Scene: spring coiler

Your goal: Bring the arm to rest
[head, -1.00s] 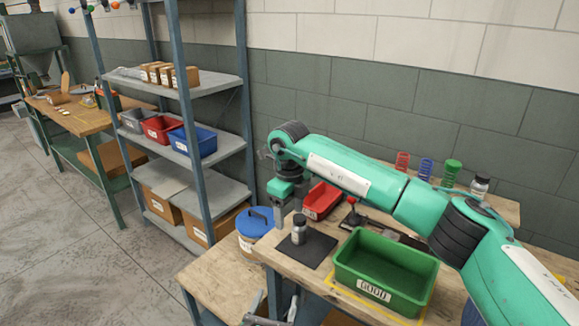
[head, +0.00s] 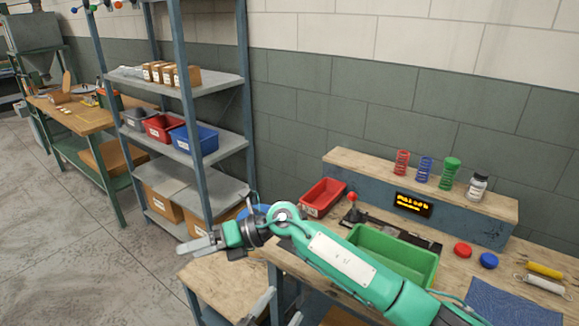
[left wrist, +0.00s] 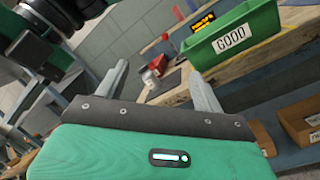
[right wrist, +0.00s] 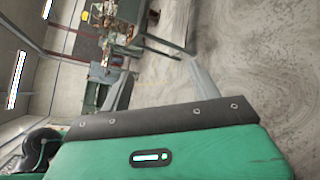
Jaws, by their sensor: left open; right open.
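My right arm (head: 345,265), teal, reaches across the workbench from the lower right of the head view. Its right gripper (head: 195,244) is out beyond the bench's left end, pointing left, open and empty. In the right wrist view its spread fingers (right wrist: 160,70) have only floor and distant furniture beyond them. My left gripper (head: 278,311) is low at the bottom edge of the head view, in front of the bench. In the left wrist view its fingers (left wrist: 160,72) are apart with nothing held. The black mat and the bottle on it are hidden behind my right arm in the head view.
A green bin (head: 395,250) labelled GOOD stands on the bench, partly behind my right arm. A red bin (head: 323,195), a red-knobbed lever (head: 352,203) and a raised shelf with coloured springs (head: 424,168) are behind. Grey shelving (head: 190,85) stands left; open floor (head: 60,250) lies further left.

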